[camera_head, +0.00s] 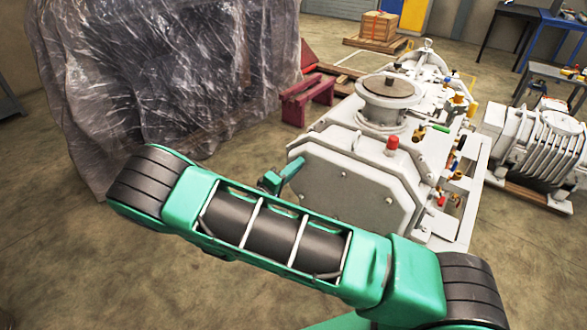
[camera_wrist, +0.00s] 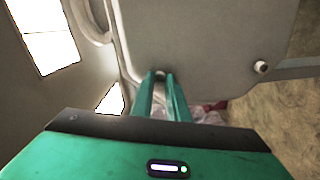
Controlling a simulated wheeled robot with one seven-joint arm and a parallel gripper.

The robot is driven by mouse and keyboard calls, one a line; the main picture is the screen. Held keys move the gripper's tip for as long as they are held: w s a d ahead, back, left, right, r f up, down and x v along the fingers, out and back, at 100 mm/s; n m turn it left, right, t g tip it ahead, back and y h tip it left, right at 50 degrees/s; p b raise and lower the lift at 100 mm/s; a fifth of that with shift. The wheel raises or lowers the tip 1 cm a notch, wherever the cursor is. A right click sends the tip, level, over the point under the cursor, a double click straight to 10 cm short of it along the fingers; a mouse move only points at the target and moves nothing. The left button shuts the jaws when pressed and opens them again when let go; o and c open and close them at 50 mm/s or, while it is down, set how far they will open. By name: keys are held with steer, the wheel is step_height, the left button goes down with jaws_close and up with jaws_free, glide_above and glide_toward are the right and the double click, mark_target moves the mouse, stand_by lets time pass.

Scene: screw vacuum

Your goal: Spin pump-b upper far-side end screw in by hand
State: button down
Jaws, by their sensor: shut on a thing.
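The grey pump (camera_head: 355,185) stands in the middle right, with its broad end plate facing my arm. The plate shows several small screws or holes. Part of my green gripper (camera_head: 283,177) shows at the plate's left edge, partly behind my arm. In the wrist view, the two green fingers of my gripper (camera_wrist: 161,78) reach up to the pump housing (camera_wrist: 205,35) and are shut on a small end screw (camera_wrist: 161,73) at its edge. The fingers hide most of that screw, so I cannot tell how deep it sits. A second screw head (camera_wrist: 261,67) shows farther right on the housing.
A plastic-wrapped bulk (camera_head: 165,85) stands close on the left. A red stand (camera_head: 307,98) is behind the pump. A ribbed grey machine (camera_head: 540,150) stands on the right. Bare floor (camera_head: 70,240) lies at the lower left.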

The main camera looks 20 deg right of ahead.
steer(key=c, duration=1.8)
jaws_free()
steer(key=shift+s+f, duration=0.15)
steer(key=shift+f, duration=0.1)
steer(key=shift+c, duration=0.2)
steer(key=shift+o, duration=0.6)
steer(key=shift+r, duration=0.15)
steer(key=v, duration=1)
steer(key=shift+a, duration=0.3)
steer(key=shift+s, duration=0.1)
